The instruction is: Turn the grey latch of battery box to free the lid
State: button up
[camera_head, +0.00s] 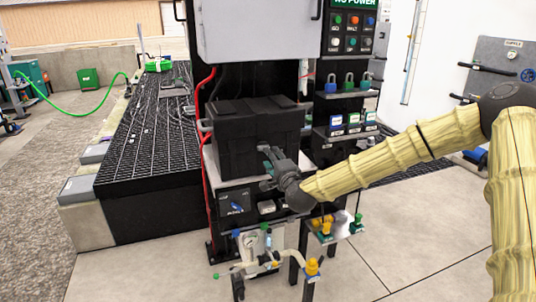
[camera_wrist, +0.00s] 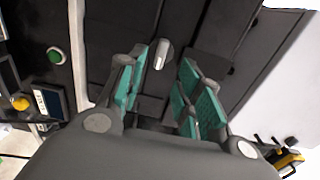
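The black battery box (camera_head: 238,140) with its ribbed lid (camera_head: 255,104) sits on a shelf of the black panel stand in the head view. Its lid looks closed. In the wrist view the grey latch (camera_wrist: 162,55) shows as a small light knob on the dark box (camera_wrist: 125,28). My gripper (camera_wrist: 163,72) is open, with green pads on both fingers, and the latch appears between the fingertips and slightly beyond them. I see no finger touching it. In the head view my gripper (camera_head: 270,160) is at the right part of the box front and hides the latch.
Padlocks (camera_head: 348,82) and small blue-white devices (camera_head: 352,122) stand on shelves right of the box. A grey cabinet (camera_head: 256,30) hangs above. Red cables (camera_head: 203,150) run along the left. Gauge and valve fittings (camera_head: 262,250) are below. Floor at right is clear.

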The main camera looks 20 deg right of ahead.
jog(key=shift+s+d, duration=0.1)
jog(key=shift+s, duration=2.7)
